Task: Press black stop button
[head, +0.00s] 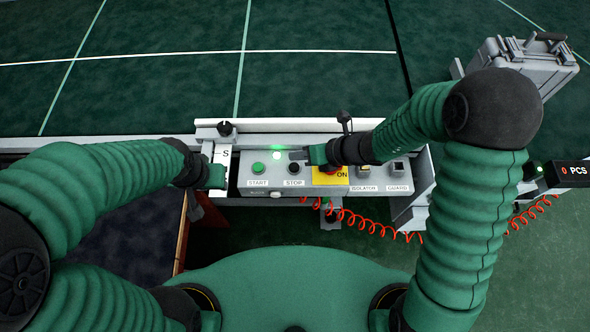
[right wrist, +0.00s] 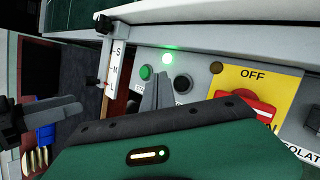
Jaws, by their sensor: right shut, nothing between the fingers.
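The black stop button (head: 294,168) sits on the grey control panel above its STOP label, just right of the green start button (head: 258,168). It also shows in the right wrist view (right wrist: 183,84). My right gripper (head: 297,155) comes in from the right, shut and empty, with its tips over the panel close to the stop button's far side. In the right wrist view its fingers (right wrist: 160,92) lie between the green and black buttons. Contact cannot be told. My left gripper (head: 215,175) is at the panel's left end; its jaws are unclear.
A green lamp (head: 277,155) is lit on the panel. A yellow plate with a red OFF/ON knob (right wrist: 255,105) is right of the stop button. A slider scale marked S, M, L (right wrist: 115,65) stands at the left. A red coiled cable (head: 370,226) hangs in front.

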